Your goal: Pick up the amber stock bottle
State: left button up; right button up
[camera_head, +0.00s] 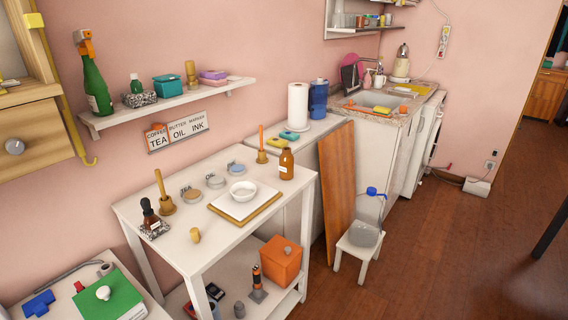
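An amber bottle (286,165) with a white label and a dark cap stands upright at the back right corner of the white table (222,237). A smaller dark dropper bottle (150,216) with a white label stands at the table's left end on a speckled block. Neither of my grippers shows in the head view.
A white bowl (243,190) sits on a board just left of the amber bottle. An orange-handled stick in a wooden base (262,156) stands close behind the bottle. A wall shelf (168,106) hangs above. A brown board (336,187) leans at the right; floor is open beyond.

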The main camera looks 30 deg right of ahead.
aim_at(286, 159)
jog(key=z, duration=0.55)
jog(key=k, duration=1.3)
jog(key=z, duration=1.35)
jog(key=i, duration=1.7)
jog(key=z, duration=0.55)
jog(key=i, duration=1.6)
jog(key=u, duration=0.45)
jog(key=i, duration=0.95)
jog(key=u, duration=1.65)
jog(key=i, duration=0.95)
jog(key=u, duration=0.85)
